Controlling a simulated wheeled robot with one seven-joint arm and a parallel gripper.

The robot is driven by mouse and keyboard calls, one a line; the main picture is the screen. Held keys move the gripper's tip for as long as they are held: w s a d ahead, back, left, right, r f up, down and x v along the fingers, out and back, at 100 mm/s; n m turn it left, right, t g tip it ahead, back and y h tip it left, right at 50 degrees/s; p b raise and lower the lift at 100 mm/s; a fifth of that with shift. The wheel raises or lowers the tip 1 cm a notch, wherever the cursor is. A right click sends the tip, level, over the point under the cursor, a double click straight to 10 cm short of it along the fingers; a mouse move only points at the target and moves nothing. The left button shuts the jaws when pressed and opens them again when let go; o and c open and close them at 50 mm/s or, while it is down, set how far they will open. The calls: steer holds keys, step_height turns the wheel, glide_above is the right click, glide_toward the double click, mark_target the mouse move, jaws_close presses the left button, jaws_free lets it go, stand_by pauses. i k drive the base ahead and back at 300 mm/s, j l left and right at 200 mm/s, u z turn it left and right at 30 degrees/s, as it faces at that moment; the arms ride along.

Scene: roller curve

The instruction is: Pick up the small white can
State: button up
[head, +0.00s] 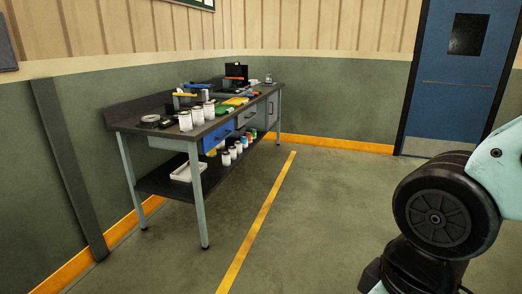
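Several white cans stand in two groups at the workbench. On the bench top, near its front edge, is a short row of upright white cans (197,116). On the lower shelf is another row of smaller-looking white cans (233,153), also upright. I cannot tell which single can is the small white one. My gripper is out of view; only part of my arm shows at the right edge, well apart from the bench.
The dark-topped workbench (125,127) stands along the left wall, with a blue drawer (217,137). Tools and a black case (237,71) clutter its top. A white tray (182,172) lies on the lower shelf (158,184). The floor before the bench is clear, crossed by a yellow line (256,222).

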mark_target(197, 112)
steer(key=i+z, duration=0.15)
steer(key=i, duration=1.85)
steer(key=i+l+u, duration=0.1)
steer(key=i+u, duration=0.35)
steer(key=i+l+u, duration=0.25)
steer(key=i+u, duration=0.15)
steer(key=i+l+u, duration=1)
steer(key=l+u, duration=0.3)
steer(key=l, duration=0.25)
steer(key=i+l+u, duration=0.15)
steer(key=l+u, duration=0.25)
steer(key=l, duration=0.25)
